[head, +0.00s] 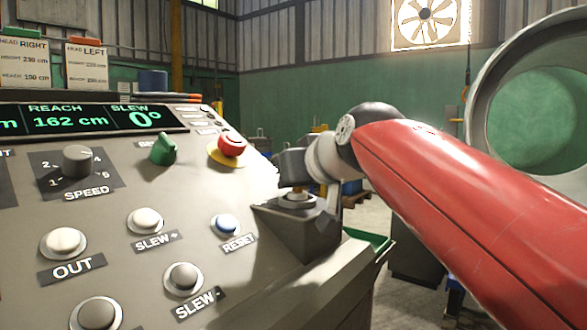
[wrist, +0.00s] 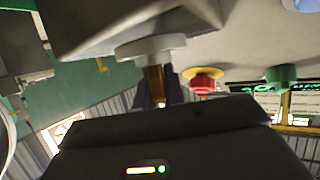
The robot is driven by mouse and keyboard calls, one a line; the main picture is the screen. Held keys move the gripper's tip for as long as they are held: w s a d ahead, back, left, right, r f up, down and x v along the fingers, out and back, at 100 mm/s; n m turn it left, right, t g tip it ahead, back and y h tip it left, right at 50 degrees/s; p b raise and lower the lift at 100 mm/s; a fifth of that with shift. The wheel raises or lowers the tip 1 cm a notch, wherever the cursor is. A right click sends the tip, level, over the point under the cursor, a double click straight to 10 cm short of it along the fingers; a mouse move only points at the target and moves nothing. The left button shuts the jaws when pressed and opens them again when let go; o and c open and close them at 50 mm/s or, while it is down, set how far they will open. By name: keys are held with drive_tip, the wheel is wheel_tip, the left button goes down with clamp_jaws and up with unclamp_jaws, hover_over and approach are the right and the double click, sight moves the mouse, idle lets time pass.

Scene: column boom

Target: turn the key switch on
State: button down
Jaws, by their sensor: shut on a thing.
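The key switch (head: 296,202) sits on a dark wedge-shaped box at the right end of the control panel. It has a pale round collar, which also shows in the wrist view (wrist: 150,47). A brownish-gold key (wrist: 154,82) stands out of the collar. My gripper (head: 297,186) comes from the right above the switch and is shut on the key. In the wrist view its dark fingers (wrist: 156,97) are around the key, partly hidden behind the gripper body. I cannot tell which way the key is turned.
A display (head: 85,118) reads reach 162 cm and slew 0°.

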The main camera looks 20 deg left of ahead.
drive_tip(key=shift+r+m+t+h+p, duration=0.15)
drive_tip(key=shift+m+t+h+p, duration=0.65)
drive_tip(key=shift+m+h+p, duration=0.4)
drive_tip(key=shift+d, duration=0.1)
drive_tip(key=c, duration=1.5)
unclamp_jaws()
drive_tip(key=shift+w+h, duration=0.1)
drive_tip(key=shift+h, duration=0.2)
drive_tip(key=v, duration=0.7)
drive_tip(key=shift+s+d, duration=0.15)
drive_tip(key=shift+s, duration=0.25)
